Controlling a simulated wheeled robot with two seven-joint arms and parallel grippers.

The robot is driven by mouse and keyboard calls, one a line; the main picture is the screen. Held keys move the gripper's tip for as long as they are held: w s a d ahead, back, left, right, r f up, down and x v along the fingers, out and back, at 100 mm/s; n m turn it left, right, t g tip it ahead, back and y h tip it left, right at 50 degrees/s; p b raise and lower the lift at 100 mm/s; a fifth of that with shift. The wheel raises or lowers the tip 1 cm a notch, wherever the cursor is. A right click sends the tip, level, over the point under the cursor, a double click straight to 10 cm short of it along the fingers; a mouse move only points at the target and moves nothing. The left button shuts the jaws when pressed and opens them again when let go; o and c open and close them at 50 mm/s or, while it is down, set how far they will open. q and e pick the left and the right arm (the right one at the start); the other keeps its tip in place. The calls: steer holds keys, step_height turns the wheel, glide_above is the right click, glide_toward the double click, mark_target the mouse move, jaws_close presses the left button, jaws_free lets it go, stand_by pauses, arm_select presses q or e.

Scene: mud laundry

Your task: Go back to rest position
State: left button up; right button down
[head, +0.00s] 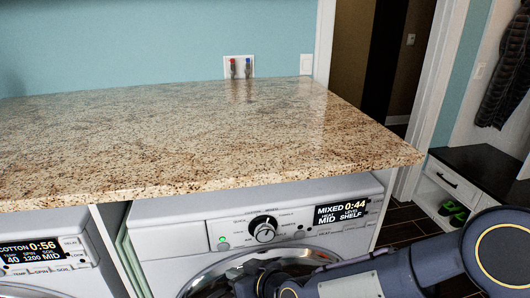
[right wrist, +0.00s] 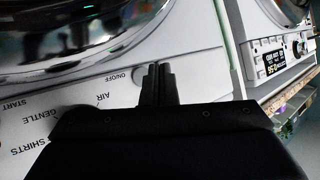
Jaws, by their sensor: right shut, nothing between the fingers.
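My right arm comes in from the lower right of the head view. Its gripper end (head: 250,287) is low in front of the right washing machine (head: 180,240), near its round door, and partly cut off by the bottom edge. In the right wrist view the two dark fingers (right wrist: 158,72) are closed together with nothing between them. They appear close to the white front panel, beside a round button (right wrist: 141,75) marked ON/OFF; whether they touch it I cannot tell. My left gripper is in neither view.
A granite countertop (head: 200,130) overhangs both machines and is bare. The left machine (head: 50,225) shows COTTON 0:56, the right one MIXED 0:44 with a green light. A dark-topped bench (head: 480,170) with green shoes stands at the right, beyond open floor.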

steer(key=s+d+r+m+h+p, duration=0.1)
steer(key=s+d+r+m+h, duration=0.2)
steer(key=d, duration=0.8)
steer(key=s+d+r+m+h+p, duration=0.1)
steer(key=s+d+r+m, duration=0.3)
steer(key=d, duration=0.6)
steer(key=s+d+r+m+g+h+p, duration=0.1)
steer(key=s+d+r+m, duration=0.1)
steer(key=s+d, duration=0.7)
steer(key=s, duration=0.4)
steer(key=shift+d+r+m+g+h+p, duration=0.15)
steer(key=shift+d+m+g+h+p, duration=0.15)
steer(key=shift+d+m+h+p, duration=0.1)
steer(key=c, duration=2.2)
jaws_free()
